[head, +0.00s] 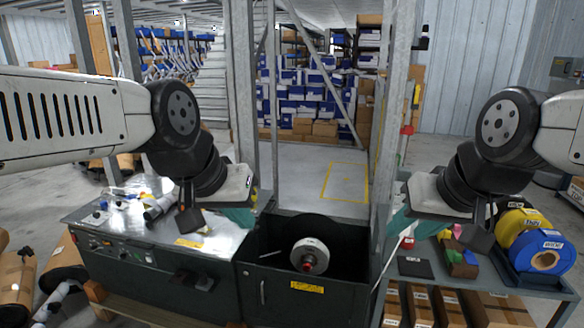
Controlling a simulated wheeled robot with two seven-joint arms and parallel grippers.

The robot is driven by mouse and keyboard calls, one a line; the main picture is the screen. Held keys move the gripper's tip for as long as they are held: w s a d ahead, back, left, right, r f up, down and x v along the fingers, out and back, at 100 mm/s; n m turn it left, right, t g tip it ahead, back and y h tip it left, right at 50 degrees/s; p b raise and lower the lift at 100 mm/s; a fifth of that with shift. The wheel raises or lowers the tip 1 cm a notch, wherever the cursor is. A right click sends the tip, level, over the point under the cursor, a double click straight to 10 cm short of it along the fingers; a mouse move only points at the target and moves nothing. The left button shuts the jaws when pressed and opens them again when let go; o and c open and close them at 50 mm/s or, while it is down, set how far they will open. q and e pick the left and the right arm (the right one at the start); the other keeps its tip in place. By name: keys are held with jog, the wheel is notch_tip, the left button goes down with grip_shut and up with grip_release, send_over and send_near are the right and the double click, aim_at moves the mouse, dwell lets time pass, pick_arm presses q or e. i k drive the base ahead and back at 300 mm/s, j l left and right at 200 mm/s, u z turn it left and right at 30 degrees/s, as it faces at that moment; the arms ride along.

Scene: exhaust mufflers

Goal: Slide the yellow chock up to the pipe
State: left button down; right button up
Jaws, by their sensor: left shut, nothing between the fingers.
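A silvery pipe-like part (158,205) lies on the metal top of the dark bench at left, partly behind my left gripper. My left gripper (190,222) is shut and empty, pointing down low over that bench top just right of the pipe. A small pale yellow spot shows by its fingertips; I cannot tell whether it is the chock. A small yellow block (445,234) is on the right-hand cart among coloured blocks. My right gripper (479,238) hangs over that cart, near those blocks; I cannot tell whether its fingers are open.
A dark open bin with a white-and-red spool (310,255) stands between bench and cart. Blue and yellow rolls (542,254) sit in a tray at the cart's right. Metal posts (243,90) rise behind the bench and the bin. Small parts lie on the bench's far left.

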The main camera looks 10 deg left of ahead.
aim_at(145, 195)
jog(key=i+j+z, duration=0.25)
jog(key=j, duration=0.6)
jog(key=j+z, duration=0.2)
jog(key=j, duration=0.65)
jog(key=i+j+z, duration=0.25)
jog(key=j, duration=3.05)
